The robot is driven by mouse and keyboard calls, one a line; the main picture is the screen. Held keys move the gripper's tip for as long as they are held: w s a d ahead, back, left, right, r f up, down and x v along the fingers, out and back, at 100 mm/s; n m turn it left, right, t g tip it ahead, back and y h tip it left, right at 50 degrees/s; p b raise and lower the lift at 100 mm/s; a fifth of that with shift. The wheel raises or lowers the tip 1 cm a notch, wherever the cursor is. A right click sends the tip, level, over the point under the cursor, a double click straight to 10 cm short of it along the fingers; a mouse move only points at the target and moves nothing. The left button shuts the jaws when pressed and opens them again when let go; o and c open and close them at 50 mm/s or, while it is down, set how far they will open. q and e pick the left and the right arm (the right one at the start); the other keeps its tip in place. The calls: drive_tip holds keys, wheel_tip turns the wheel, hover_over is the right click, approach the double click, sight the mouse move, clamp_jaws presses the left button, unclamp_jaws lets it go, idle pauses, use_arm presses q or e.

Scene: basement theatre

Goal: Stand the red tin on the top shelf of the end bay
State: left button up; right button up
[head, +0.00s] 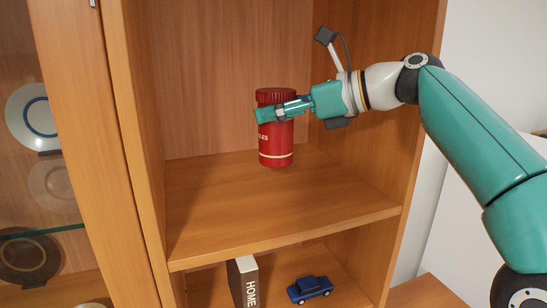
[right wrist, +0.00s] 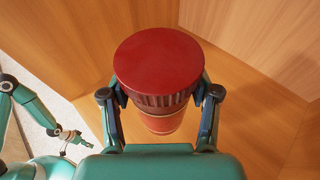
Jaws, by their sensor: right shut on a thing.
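The red tin (head: 276,148) is upright with a ribbed red lid and pale lettering, inside the open bay over its top shelf (head: 290,215). My right gripper (head: 272,110) comes in from the right and is shut on the tin just below its lid. In the right wrist view, the tin's lid (right wrist: 158,70) sits between the two fingers (right wrist: 160,105). I cannot tell whether the tin's base touches the shelf. My left gripper (right wrist: 74,137) shows small at the left of the right wrist view, away from the tin; its fingers are too small to read.
The shelf around the tin is bare. A glass-fronted cabinet with plates (head: 33,118) is at the left. Wooden side panels (head: 140,120) bound the bay.

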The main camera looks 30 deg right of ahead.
sight(284, 152)
drive_tip(key=f, duration=0.3)
drive_tip(key=shift+s+d+f, duration=0.15)
drive_tip(key=shift+s+d, duration=0.1)
drive_tip(key=shift+f, duration=2.2)
drive_tip(key=o, duration=1.3)
drive_tip(key=shift+f, duration=0.1)
drive_tip(key=shift+o, duration=0.2)
drive_tip(key=shift+s+d+r, duration=0.2)
drive_tip(key=shift+s+d, duration=0.05)
drive_tip(key=shift+s, duration=0.05)
drive_tip(key=b+v, duration=0.2)
drive_tip(key=v, duration=0.9)
